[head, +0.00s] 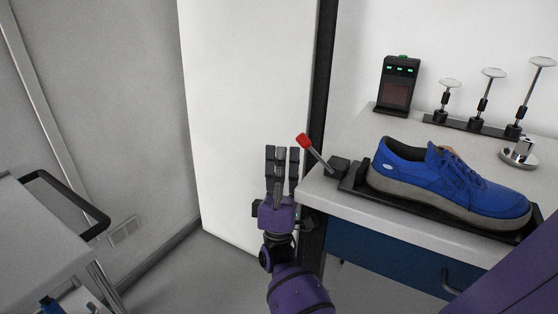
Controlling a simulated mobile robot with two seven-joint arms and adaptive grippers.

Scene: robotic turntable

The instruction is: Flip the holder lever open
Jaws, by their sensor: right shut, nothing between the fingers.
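The holder lever (316,155) has a red knob and a grey rod. It leans up and to the left from a dark block at the left end of the black holder (352,185). A blue shoe (440,180) with a grey sole sits on the holder, its toe to the right. My right gripper (282,151) is shut and empty, with its fingers pointing up in the picture. It is just left of the lever and appears apart from it, beside the table's left edge. My left gripper is not in view.
The holder stands on a light table (400,222) with a blue drawer front. Behind the shoe are a black device (397,83) with green lights and several round-topped stands (482,99). A grey cart (40,225) is at the left. A white panel stands behind my gripper.

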